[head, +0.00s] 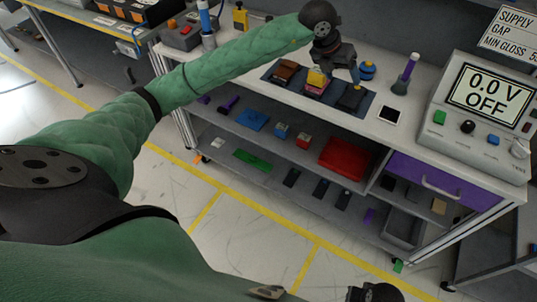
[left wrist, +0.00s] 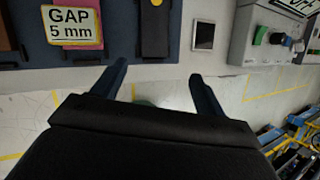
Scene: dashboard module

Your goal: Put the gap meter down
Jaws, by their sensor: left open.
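The gap meter (head: 316,78) has a yellow top and a pink body, and lies on a dark blue mat (head: 270,72) on the white bench. My right gripper is not in view.
On the mat, a brown item (head: 287,70) and a dark item (head: 351,98) flank the meter. A display unit (head: 485,115) reads "0.0 V OFF".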

